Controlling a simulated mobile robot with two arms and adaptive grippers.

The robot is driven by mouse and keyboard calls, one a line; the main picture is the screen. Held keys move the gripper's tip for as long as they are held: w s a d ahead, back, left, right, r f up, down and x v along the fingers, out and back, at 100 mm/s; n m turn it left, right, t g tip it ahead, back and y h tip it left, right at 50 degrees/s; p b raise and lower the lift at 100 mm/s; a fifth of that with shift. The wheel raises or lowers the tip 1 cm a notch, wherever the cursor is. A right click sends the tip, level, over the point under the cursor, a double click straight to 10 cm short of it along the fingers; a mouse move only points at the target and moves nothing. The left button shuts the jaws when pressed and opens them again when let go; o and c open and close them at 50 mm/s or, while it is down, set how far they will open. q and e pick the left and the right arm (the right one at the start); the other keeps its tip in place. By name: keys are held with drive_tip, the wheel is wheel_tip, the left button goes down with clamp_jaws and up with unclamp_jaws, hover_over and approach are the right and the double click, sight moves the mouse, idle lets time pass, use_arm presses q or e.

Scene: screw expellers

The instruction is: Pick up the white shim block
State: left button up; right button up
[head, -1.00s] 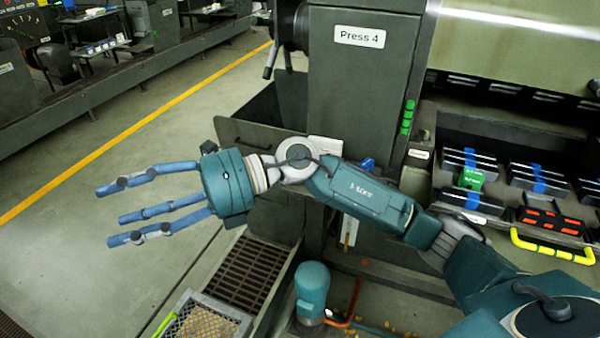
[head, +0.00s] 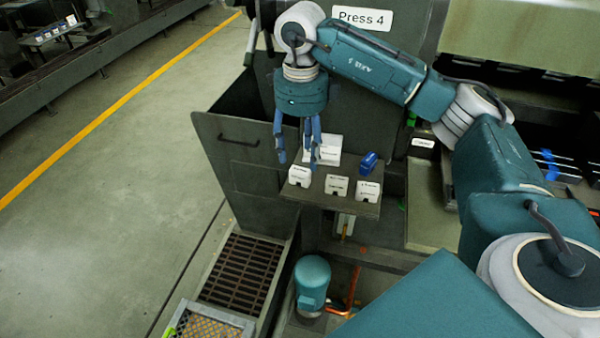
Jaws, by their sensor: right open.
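Several white blocks with small dark labels sit on a small dark shelf (head: 312,195) on the front of the press. One block (head: 300,176) is at the left, one (head: 337,186) in the middle and one (head: 368,191) at the right; a larger white box (head: 328,151) stands behind them. The labels are too small to read, so I cannot tell which is the shim block. My right gripper (head: 298,160) points down with its fingers apart and empty, its tips close to the left block and partly in front of the white box. My left gripper is out of view.
A blue item (head: 368,162) lies at the shelf's back right. A dark open bin (head: 235,140) with a handle stands left of the shelf. Below are a floor grate (head: 242,268) and a teal motor (head: 312,280). The aisle floor at left is clear.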

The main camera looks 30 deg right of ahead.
sight(299, 171)
drive_tip(key=shift+w+f, duration=0.15)
drive_tip(key=shift+f, duration=0.3)
drive_tip(key=shift+w+f, duration=0.1)
drive_tip(key=shift+f, duration=0.2)
wheel_tip(299, 171, down, 4)
drive_tip(key=shift+a+f+p, duration=0.1)
drive_tip(key=shift+f+p, duration=0.1)
drive_tip(key=shift+p, duration=1.05)
drive_tip(key=shift+f, duration=0.15)
drive_tip(key=c, duration=1.3)
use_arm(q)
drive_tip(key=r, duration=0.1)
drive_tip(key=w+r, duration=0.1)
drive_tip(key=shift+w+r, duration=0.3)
use_arm(e)
drive_tip(key=shift+o, duration=0.2)
